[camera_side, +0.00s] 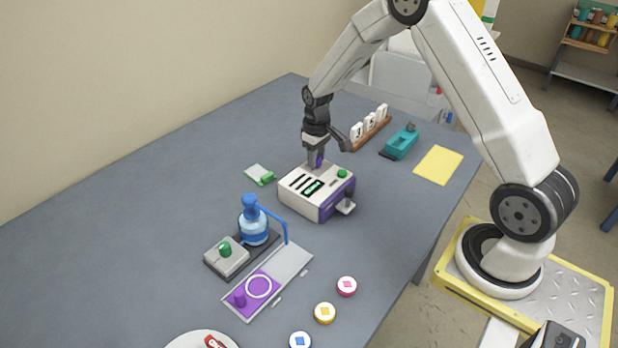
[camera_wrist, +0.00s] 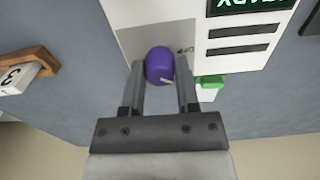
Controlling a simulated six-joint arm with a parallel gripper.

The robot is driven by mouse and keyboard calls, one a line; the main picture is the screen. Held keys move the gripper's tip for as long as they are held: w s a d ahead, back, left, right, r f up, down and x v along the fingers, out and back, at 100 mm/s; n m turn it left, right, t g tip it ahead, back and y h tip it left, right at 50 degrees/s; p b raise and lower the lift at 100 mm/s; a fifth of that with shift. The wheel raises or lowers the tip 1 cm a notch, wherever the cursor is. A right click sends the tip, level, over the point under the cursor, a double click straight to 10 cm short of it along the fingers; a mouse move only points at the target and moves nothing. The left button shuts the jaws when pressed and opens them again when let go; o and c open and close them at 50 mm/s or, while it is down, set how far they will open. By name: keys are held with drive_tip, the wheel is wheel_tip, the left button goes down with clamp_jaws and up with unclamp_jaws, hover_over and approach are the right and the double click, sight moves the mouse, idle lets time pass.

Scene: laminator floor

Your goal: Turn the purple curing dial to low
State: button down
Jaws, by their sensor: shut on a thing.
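The purple curing dial (camera_wrist: 159,64) sits on the top face of a white and purple machine (camera_side: 307,196). In the wrist view the dial is between my two fingers, with a pale pointer mark on its lower edge. My gripper (camera_wrist: 160,75) is shut on it. In the side view my gripper (camera_side: 317,160) points down onto the far part of the machine's top, and only a little of the dial shows there. Faint lettering beside the dial is partly hidden and I cannot read its setting. A lit green display (camera_wrist: 250,4) is on the same face.
A green button (camera_side: 342,173) is on the machine and a lever (camera_side: 346,207) is at its side. A wooden rack with numbered white pieces (camera_side: 369,127), a teal tool (camera_side: 400,142) and a yellow sheet (camera_side: 438,165) lie behind. A blue bottle (camera_side: 253,224) stands in front.

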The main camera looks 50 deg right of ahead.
sight(317, 157)
drive_tip(key=shift+m, duration=1.3)
drive_tip(key=shift+c, duration=1.7)
unclamp_jaws()
drive_tip(key=shift+r, duration=0.1)
drive_tip(key=shift+r, duration=3.85)
